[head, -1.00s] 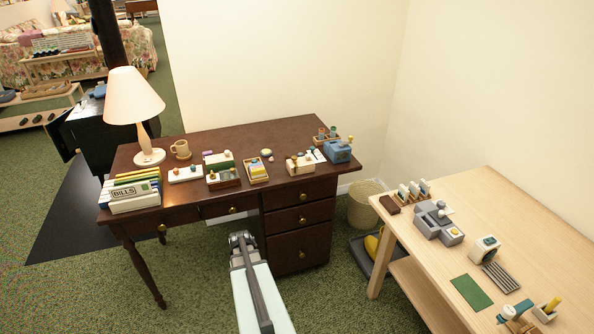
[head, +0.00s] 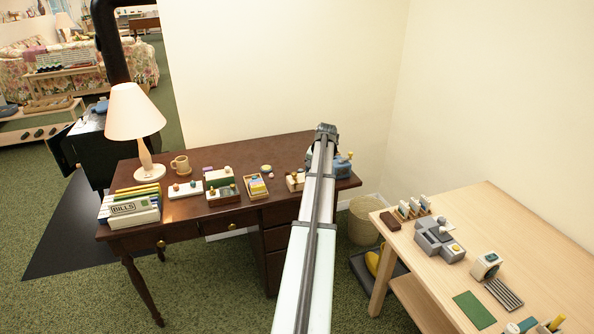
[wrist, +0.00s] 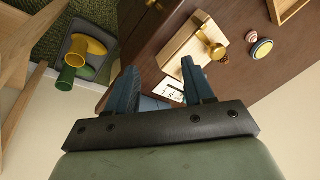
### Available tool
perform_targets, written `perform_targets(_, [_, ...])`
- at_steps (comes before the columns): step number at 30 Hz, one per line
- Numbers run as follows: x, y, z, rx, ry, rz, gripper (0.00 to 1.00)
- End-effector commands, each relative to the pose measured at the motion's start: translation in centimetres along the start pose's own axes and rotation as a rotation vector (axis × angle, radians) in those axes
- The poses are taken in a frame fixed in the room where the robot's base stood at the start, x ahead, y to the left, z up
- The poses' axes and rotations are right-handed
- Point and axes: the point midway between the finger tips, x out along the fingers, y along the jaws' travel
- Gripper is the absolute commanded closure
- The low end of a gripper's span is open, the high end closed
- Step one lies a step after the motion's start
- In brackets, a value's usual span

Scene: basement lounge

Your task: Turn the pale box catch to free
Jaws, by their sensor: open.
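The pale box (head: 293,184) sits on the dark desk, just left of my arm, which covers part of it in the head view. In the wrist view the pale wooden box (wrist: 187,46) shows with a brass catch (wrist: 216,51) on it. My gripper (head: 326,131) is raised over the right part of the desk. In the wrist view my gripper (wrist: 158,68) is open, with nothing seen held between its fingers. The box lies beyond the fingertips and apart from them. Which way the catch is set I cannot tell.
A blue device (head: 343,166) stands at the desk's right end, partly behind my gripper. A printed card (wrist: 171,91) lies beside the pale box. A lamp (head: 136,120), mug (head: 180,165) and small boxes stand leftward. A light wooden table (head: 480,215) is at right.

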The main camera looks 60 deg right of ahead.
Motion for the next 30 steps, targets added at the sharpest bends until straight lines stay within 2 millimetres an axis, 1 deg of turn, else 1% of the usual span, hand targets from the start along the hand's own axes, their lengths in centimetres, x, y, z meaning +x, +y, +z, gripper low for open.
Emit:
perform_targets(1, [-1.6,-0.2,-2.4,0.038,0.005,-0.011,0.48])
perform_targets(4, [-4.3,-1.5,-5.3,0.12,-0.005,-0.038,0.48])
perform_targets(6, [-5.9,-2.8,-7.2,0.191,-0.024,-0.058,0.48])
perform_targets(9, [-7.0,-4.2,-9.0,0.309,-0.074,-0.076,0.48])
perform_targets(12, [-6.9,-5.0,-9.8,0.434,-0.14,-0.08,0.48])
perform_targets(14, [-6.9,-5.4,-10.0,0.515,-0.18,-0.077,0.48])
perform_targets(17, [-7.1,-5.9,-9.6,0.663,-0.25,-0.061,0.48])
perform_targets(21, [-7.5,-6.2,-8.1,0.88,-0.337,-0.014,0.48])
perform_targets(24, [-7.6,-6.1,-7.5,1.008,-0.371,0.027,0.48])
perform_targets(27, [-7.7,-6.0,-7.1,1.103,-0.384,0.059,0.48])
perform_targets(30, [-7.7,-6.0,-7.1,1.161,-0.385,0.071,0.48])
